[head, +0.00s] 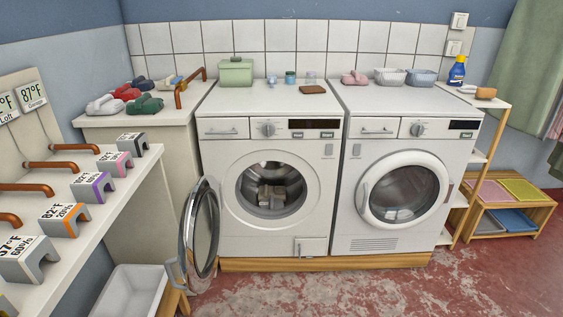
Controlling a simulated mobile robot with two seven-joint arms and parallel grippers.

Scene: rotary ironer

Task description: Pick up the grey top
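The washing machine (221,160) on the left has its round door (207,228) swung open to the left. A greyish cloth bundle (271,196) lies inside its drum; I cannot tell whether it is the grey top. Rolled cloth pieces lie on the counter at the back left, among them a pale grey one (104,105), red ones (126,92) and dark green ones (146,104). I cannot tell whether the pale one is a top. Neither of my grippers shows in the head view.
A second machine (365,222) with a shut round door stands to the right. Labelled grey brackets (62,220) line the left shelf. The floor in front (340,292) is clear.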

